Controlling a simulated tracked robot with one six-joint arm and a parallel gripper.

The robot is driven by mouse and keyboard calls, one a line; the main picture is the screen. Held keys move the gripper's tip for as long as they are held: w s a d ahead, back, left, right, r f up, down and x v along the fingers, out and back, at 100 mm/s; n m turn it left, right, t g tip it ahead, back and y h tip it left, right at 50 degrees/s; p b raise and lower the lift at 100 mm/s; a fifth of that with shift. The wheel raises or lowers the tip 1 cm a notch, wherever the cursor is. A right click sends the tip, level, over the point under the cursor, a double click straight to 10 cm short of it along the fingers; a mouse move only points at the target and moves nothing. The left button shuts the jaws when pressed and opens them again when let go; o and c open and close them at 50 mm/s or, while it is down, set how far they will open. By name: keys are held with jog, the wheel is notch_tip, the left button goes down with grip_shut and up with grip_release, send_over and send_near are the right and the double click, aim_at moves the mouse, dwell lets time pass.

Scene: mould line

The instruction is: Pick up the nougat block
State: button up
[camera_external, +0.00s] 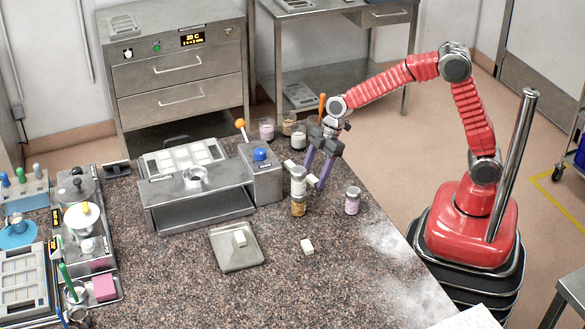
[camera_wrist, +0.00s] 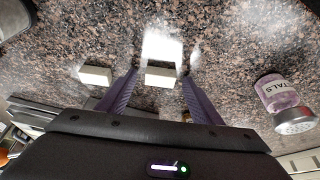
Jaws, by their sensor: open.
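Pale cream blocks match a nougat block; I cannot tell which one is meant. In the wrist view, one block (camera_wrist: 160,77) lies between my gripper's two purple fingers (camera_wrist: 158,85), with dark counter visible on both sides of it. A second block (camera_wrist: 95,75) lies just left of the fingers. In the external view my gripper (camera_external: 318,180) points down over the speckled counter, with a pale piece (camera_external: 313,182) by its fingertips, partly hidden. Another block (camera_external: 307,246) lies in front, on the bare counter. My gripper is open; contact with the block cannot be told.
Jars (camera_external: 299,205) stand close left of my gripper, and a pink petal jar (camera_external: 352,201) stands right; a petal jar also shows in the wrist view (camera_wrist: 283,103). A metal tray (camera_external: 222,258) holds a pale piece. The front counter (camera_external: 300,295) is mostly clear.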

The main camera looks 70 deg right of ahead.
jog(key=shift+c, duration=0.3)
jog(key=c, duration=1.1)
